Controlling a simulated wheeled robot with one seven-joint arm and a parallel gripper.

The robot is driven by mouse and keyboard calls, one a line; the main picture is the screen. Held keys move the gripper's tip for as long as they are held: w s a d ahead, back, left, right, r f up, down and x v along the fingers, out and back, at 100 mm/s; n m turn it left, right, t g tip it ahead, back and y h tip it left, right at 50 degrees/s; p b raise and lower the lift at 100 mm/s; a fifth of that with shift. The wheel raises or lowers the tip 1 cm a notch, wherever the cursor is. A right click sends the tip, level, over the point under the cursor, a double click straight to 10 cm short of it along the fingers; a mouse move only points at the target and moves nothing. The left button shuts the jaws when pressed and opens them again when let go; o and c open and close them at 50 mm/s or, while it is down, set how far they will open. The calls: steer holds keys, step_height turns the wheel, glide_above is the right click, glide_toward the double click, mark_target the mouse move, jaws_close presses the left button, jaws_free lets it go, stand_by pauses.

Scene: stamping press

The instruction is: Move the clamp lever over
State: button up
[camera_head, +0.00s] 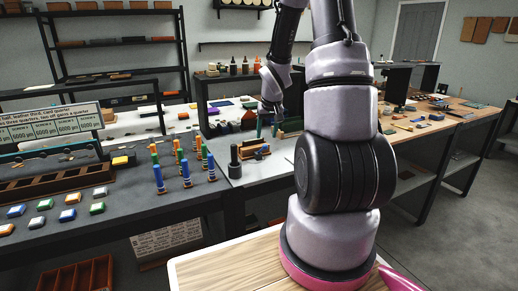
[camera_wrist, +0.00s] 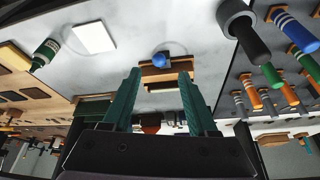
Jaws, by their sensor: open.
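A blue ball-shaped knob (camera_wrist: 161,58) shows in the wrist view, at an orange-brown wooden block (camera_wrist: 160,83) on the grey bench top. It may be the clamp lever's end; I cannot make out a lever arm. In the head view a small wooden fixture (camera_head: 250,153) sits on the bench below my gripper, and no knob can be told there. My gripper (camera_wrist: 158,80) has two green fingers, spread apart with nothing between them. The knob and block appear beyond the fingertips, within the gap in the picture. My gripper in the head view (camera_head: 267,133) is small and pointed down.
A dark upright cylinder (camera_head: 234,163) stands left of the fixture; it also shows in the wrist view (camera_wrist: 244,30). Several banded coloured posts (camera_head: 185,172) stand further left. A white square (camera_wrist: 94,37) and a green bottle-like piece (camera_wrist: 46,53) lie across the bench.

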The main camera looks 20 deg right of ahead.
mark_target(265, 145)
steer(key=x, duration=0.8)
steer(key=shift+f, duration=0.2)
jaws_close()
stand_by(1.1)
